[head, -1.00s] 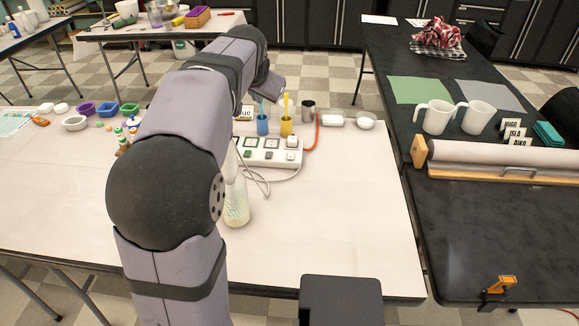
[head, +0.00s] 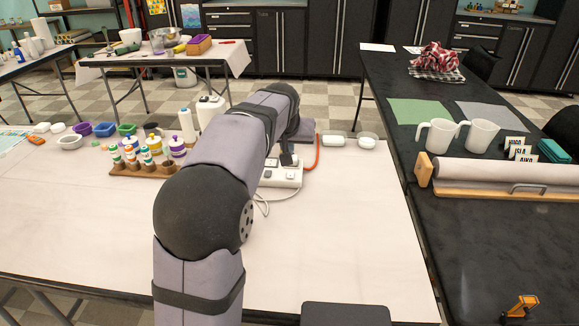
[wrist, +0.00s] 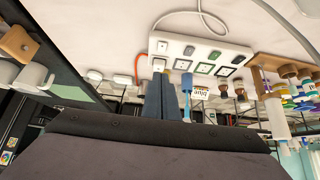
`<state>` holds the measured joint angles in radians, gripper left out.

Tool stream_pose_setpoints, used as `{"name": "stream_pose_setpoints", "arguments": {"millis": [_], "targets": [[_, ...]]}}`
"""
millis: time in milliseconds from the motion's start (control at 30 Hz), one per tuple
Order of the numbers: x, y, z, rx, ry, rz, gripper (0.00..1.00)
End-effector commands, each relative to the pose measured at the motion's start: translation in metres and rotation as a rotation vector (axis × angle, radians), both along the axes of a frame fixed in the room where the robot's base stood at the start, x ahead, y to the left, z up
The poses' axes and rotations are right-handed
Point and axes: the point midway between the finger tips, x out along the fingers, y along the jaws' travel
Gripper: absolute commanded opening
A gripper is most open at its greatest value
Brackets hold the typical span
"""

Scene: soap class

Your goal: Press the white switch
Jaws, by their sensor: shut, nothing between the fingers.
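The white power strip (wrist: 200,55) lies on the table, and its right part shows in the head view (head: 281,178). In the wrist view the white switch (wrist: 161,46) is at the strip's left end, beside a row of darker and green switches. A white block (wrist: 158,62) sits in the socket row beside it. My gripper (wrist: 161,74) is shut and empty, its tips at the socket row beside the white block in the picture, near the white switch. I cannot tell whether they touch anything. In the head view my arm hides the strip's left part.
A wooden rack (head: 143,170) of small bottles stands left of my arm. White dishes (head: 366,143) lie right of the strip, past an orange cord (head: 318,152). A brush and a name card (wrist: 200,91) show behind my fingers. The table front right is clear.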

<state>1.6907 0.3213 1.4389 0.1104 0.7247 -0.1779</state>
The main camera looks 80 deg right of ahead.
Motion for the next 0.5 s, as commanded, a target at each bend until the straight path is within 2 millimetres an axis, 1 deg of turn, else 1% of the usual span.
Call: {"name": "stream_pose_setpoints", "arguments": {"millis": [133,267,500], "targets": [[0.000,-0.005,-0.007,0.002,-0.001,0.001,0.00],[0.001,-0.014,-0.019,0.003,-0.001,0.001,0.00],[0.001,-0.039,-0.052,0.005,-0.001,0.000,0.00]]}}
